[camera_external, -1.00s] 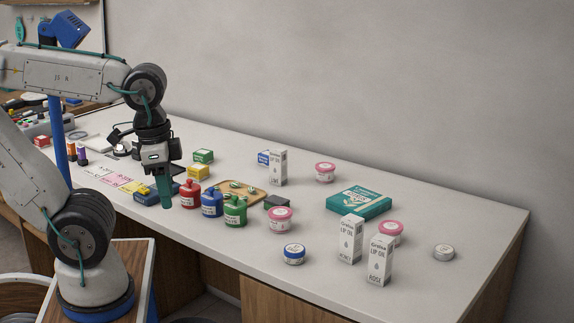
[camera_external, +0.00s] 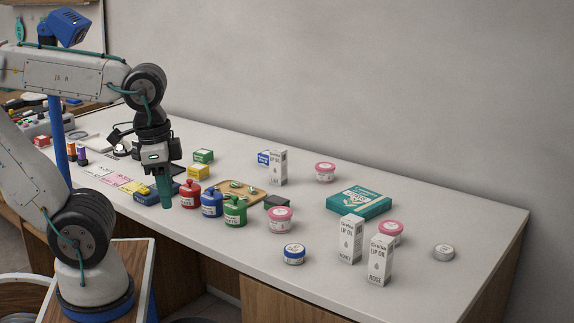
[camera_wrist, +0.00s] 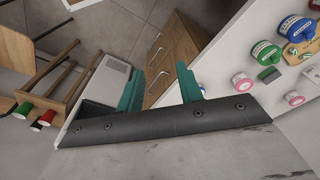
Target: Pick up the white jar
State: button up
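A small, low white jar (camera_external: 444,252) with a greyish lid stands at the right end of the counter in the external view. Other jars with white bodies have coloured lids: one blue-lidded jar (camera_external: 294,255) near the front edge and several pink-lidded jars (camera_external: 280,220). My gripper (camera_external: 166,200) hangs pointing down near the front edge on the left, far from the white jar. In the wrist view its two teal fingers (camera_wrist: 160,88) stand apart with nothing between them. The white jar cannot be made out in the wrist view.
Two upright lip oil boxes (camera_external: 380,261) and a teal box (camera_external: 358,201) stand left of the white jar. Red, blue and green jars (camera_external: 235,211) and a wooden tray (camera_external: 258,196) sit beside my gripper. The counter's back right is clear.

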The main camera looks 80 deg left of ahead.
jog(key=shift+o, duration=0.3)
jog(key=o, duration=0.8)
